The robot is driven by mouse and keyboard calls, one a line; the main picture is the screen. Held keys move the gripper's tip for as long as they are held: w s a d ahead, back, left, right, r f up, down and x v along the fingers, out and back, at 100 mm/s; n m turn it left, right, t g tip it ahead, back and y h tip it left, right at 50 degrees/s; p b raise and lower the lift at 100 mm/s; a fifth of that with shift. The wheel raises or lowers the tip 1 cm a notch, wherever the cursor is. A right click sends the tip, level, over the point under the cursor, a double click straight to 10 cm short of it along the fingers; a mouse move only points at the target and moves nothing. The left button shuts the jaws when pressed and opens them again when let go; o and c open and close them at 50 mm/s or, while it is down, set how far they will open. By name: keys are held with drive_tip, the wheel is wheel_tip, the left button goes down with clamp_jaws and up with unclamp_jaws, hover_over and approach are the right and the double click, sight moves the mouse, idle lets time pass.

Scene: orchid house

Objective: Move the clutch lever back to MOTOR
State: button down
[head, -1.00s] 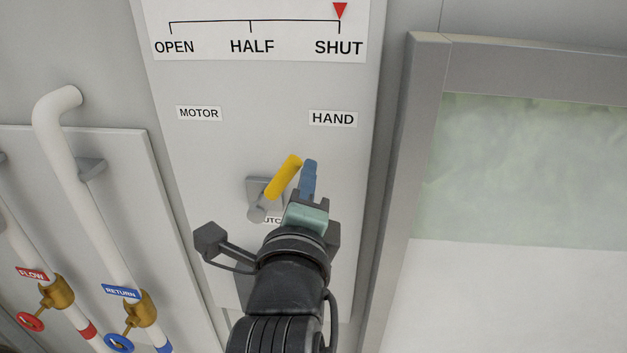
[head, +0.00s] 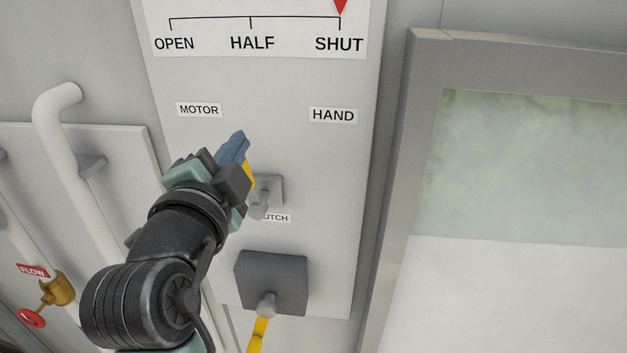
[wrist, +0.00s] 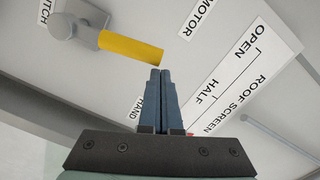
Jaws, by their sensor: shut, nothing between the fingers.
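The clutch lever has a yellow handle (head: 249,175) on a grey pivot (head: 260,203), above the partly hidden CLUTCH label. The handle stands near upright, leaning slightly left toward the MOTOR label (head: 199,110) and away from the HAND label (head: 333,116). My gripper (head: 239,140) is shut and empty, in front and left of the handle, hiding much of it. In the wrist view the whole handle (wrist: 130,46) shows, and the shut fingertips (wrist: 160,72) are close to its free end. Whether they touch it is unclear.
A dark box (head: 270,282) with a second yellow handle (head: 258,336) sits lower on the panel. The scale above has its red pointer (head: 340,6) at SHUT. White pipes (head: 75,180) run at left; a framed window (head: 530,170) is at right.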

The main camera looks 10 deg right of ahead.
drive_tip(key=shift+w+a+f+n+b, duration=0.2)
drive_tip(key=shift+a+n+b, duration=0.05)
drive_tip(key=shift+a+n, duration=0.55)
drive_tip(key=shift+w+a+f+n+b, duration=0.25)
drive_tip(key=shift+a+n, duration=0.4)
drive_tip(key=shift+a, duration=0.15)
drive_tip(key=shift+w+a+f+n+b, duration=0.2)
drive_tip(key=shift+a+n+b, duration=0.05)
drive_tip(key=shift+a+n, duration=0.55)
